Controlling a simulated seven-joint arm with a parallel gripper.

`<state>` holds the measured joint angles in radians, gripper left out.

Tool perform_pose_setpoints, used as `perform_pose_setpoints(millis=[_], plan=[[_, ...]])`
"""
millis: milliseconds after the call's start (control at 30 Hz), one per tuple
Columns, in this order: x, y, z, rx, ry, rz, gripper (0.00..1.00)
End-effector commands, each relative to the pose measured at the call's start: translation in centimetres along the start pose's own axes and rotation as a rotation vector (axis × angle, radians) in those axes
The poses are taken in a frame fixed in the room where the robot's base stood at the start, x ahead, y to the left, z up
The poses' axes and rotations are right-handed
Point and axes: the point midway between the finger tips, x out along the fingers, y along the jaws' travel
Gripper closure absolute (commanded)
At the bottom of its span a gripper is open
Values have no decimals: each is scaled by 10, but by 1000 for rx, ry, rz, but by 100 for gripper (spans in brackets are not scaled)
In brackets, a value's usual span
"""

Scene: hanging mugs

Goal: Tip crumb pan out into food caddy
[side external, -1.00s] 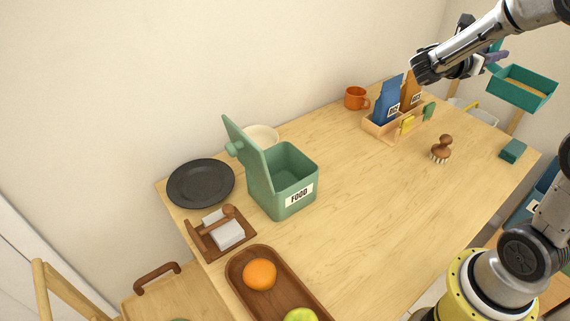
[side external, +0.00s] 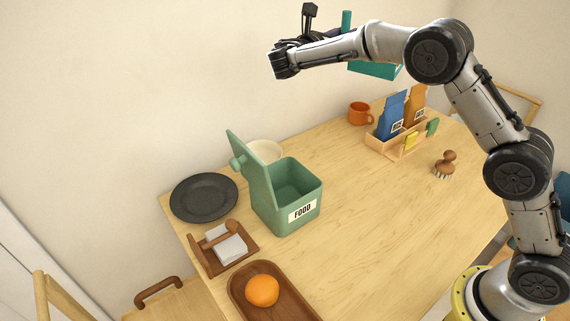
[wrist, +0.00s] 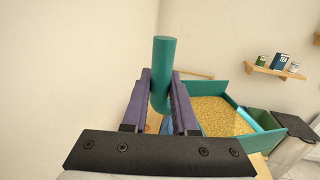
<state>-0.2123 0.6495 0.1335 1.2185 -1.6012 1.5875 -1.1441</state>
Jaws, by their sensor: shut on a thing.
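The teal crumb pan (wrist: 241,83) is level in the wrist view, with a layer of yellow crumbs (wrist: 208,112) inside. My gripper (wrist: 160,98) is shut on its upright round handle. In the side view the pan (side external: 374,70) is held high above the back of the table, mostly hidden behind my arm; the handle top sticks up above it. My gripper's fingers are hidden there. The green food caddy (side external: 267,212) stands on the table with a "FOOD" label on its front. Its lid (side external: 254,170) is tilted up open at the left, and its inside looks empty.
A black plate (side external: 204,197), a napkin holder (side external: 226,246) and a wooden tray (side external: 240,293) with an orange surround the caddy's left and front. A cream bowl (side external: 264,151) is behind it. An orange mug (side external: 360,113), a packet caddy (side external: 397,148) and a brush (side external: 445,164) stand farther right.

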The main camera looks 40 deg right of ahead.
Motion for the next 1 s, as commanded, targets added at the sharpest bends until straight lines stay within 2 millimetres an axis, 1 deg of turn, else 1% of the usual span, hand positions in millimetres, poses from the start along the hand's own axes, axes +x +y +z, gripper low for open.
perform_pose_setpoints(millis=[33,67,100,167,200,267,300,400,500,600,700,833,1000], plan=[[-25,21,0,4,-1,38,100],[-37,31,-1,4,0,56,100],[-55,44,0,5,0,79,100],[-82,61,-2,5,1,116,100],[-102,71,-2,6,3,139,100],[-130,85,-3,7,5,175,100],[-150,93,-4,7,6,200,100],[-196,106,-6,8,11,256,100],[-232,113,-9,8,15,297,100],[-260,116,-12,7,19,331,100],[-281,117,-14,6,22,356,100],[-304,117,-16,7,26,385,100],[-303,118,-39,2,25,383,100]])
